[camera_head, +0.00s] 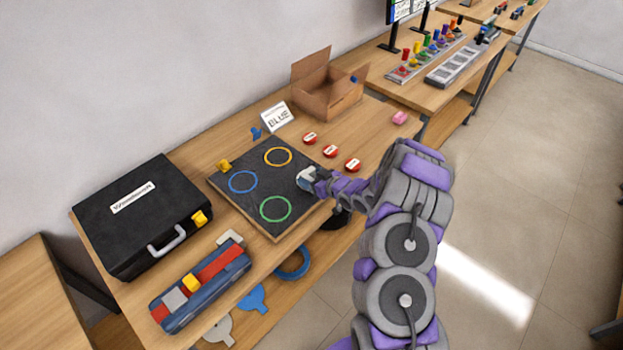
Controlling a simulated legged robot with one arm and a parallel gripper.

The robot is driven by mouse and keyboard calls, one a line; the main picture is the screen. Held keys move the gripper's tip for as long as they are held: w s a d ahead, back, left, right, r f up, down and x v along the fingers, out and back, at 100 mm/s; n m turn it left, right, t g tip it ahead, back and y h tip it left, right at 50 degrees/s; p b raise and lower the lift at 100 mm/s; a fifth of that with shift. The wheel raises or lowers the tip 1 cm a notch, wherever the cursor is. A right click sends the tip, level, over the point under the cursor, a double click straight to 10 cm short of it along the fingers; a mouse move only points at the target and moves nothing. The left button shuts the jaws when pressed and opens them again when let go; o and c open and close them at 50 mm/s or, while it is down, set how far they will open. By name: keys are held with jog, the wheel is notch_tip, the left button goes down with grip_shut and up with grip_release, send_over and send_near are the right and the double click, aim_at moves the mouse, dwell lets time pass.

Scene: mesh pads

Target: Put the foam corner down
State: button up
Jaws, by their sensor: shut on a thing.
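My gripper (308,182) is shut at the right side of the black board (244,192), just over or at its edge. A small pale piece (303,172) shows at its fingertips. It looks like the foam corner, but it is small and partly hidden by the gripper. I cannot tell whether it touches the board. The board has a yellow ring (278,149), a blue ring (232,186) and a green ring (275,220). All three rings look empty.
A black case (131,212) and a blue toolbox (186,303) stand left of the board. The table's front edge is below my arm.

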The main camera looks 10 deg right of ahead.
jog(key=shift+f, duration=0.2)
jog(key=o, duration=1)
jog(key=shift+b, duration=0.3)
